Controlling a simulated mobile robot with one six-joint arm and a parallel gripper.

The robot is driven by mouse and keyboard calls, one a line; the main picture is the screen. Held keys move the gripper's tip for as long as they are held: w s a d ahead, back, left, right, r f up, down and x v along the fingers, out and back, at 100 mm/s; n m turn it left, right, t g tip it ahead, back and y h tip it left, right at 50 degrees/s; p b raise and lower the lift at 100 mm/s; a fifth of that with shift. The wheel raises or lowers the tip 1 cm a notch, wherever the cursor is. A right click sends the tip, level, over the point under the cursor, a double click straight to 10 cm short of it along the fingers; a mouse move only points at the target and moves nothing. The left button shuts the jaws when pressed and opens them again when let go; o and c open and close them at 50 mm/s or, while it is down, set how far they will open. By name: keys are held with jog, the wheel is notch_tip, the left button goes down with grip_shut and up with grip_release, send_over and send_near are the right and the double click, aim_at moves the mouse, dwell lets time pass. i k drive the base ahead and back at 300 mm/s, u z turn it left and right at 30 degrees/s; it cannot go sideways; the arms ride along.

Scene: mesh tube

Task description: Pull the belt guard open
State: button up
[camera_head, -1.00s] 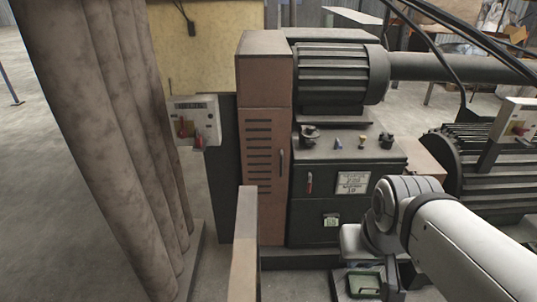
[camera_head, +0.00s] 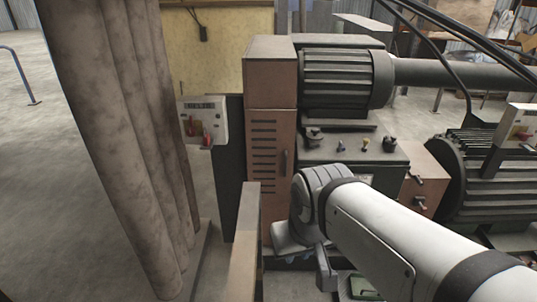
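The belt guard (camera_head: 268,135) looks to be the tall brown, louvred panel at the left end of the dark green machine. It stands upright and appears closed, with a small vertical handle (camera_head: 284,162) on its right side. My white arm reaches in from the lower right. My gripper (camera_head: 325,268) is below the handle and a little to its right, in front of the machine's lower front. Only a grey finger-like part of it shows clearly, and the arm hides the rest. I see no contact with the handle.
A tan post or panel edge (camera_head: 244,240) stands in front of the guard's lower left. A brown curtain-like column (camera_head: 120,150) fills the left. A grey control box with red switches (camera_head: 204,122) is beside the guard. A ribbed motor (camera_head: 345,78) sits above the machine.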

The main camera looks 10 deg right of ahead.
aim_at(270, 133)
jog(key=z, duration=0.05)
jog(key=i, duration=1)
jog(key=u, duration=0.05)
